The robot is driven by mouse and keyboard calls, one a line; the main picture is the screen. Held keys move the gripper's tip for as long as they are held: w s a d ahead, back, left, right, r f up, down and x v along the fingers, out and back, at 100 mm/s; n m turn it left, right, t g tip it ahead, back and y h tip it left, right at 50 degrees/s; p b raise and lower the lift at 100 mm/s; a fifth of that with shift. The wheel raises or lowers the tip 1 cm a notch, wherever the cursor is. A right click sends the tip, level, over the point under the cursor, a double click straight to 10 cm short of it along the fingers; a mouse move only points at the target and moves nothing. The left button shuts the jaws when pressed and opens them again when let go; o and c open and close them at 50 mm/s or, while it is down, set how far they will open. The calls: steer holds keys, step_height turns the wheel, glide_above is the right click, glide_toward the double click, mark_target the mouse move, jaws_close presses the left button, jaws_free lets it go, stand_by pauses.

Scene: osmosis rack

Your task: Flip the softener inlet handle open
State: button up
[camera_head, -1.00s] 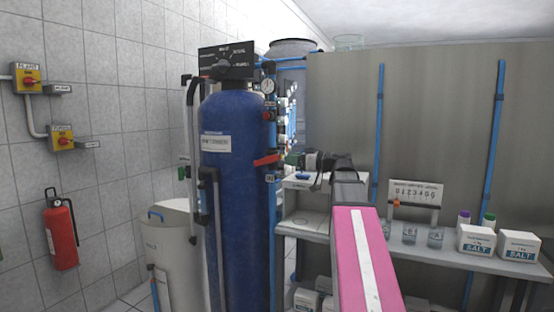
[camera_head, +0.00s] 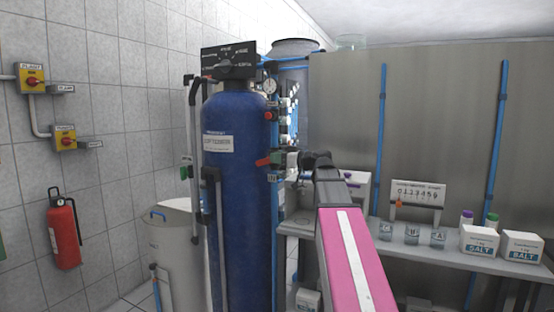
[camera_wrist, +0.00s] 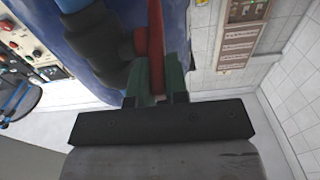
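The softener inlet handle is a red lever (camera_head: 263,162) on the pipework at the right side of the blue softener tank (camera_head: 236,190). My gripper (camera_head: 279,159) has green fingers and reaches this lever from the right, covering its right end. In the wrist view, the red lever (camera_wrist: 156,45) lies lengthwise between the two green fingers of my gripper (camera_wrist: 157,75), one on each side. The fingers are close to the lever. I cannot tell whether they press on it. A dark valve body (camera_wrist: 95,45) stands left of the lever.
A pressure gauge (camera_head: 270,87) and a second red knob (camera_head: 269,115) sit above the lever. A blue pipe (camera_head: 275,235) runs down beside the tank. At the right, a shelf (camera_head: 460,262) holds beakers and salt boxes (camera_head: 480,241). A white bin (camera_head: 172,245) stands left.

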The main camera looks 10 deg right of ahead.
mark_target(272, 151)
steer(key=shift+r, duration=0.1)
jaws_close()
steer(key=g+h, duration=0.1)
steer(key=r+g+h, duration=0.1)
steer(key=h, duration=0.1)
steer(key=shift+w+a+r+g+h, duration=0.2)
steer(key=shift+w+a+g+h, duration=0.15)
steer(key=shift+g+h, duration=0.05)
steer(key=h, duration=0.1)
steer(key=g+h, duration=0.1)
steer(key=g, duration=0.1)
steer(key=shift+w+a+r+h, duration=0.25)
steer(key=shift+a+r+h, duration=0.05)
steer(key=shift+a+h, duration=0.1)
steer(key=shift+a+g+h, duration=0.15)
steer(key=shift+g+h, duration=0.25)
steer(key=shift+h, duration=0.1)
steer(key=o, duration=0.7)
jaws_free()
steer(key=shift+o, duration=0.2)
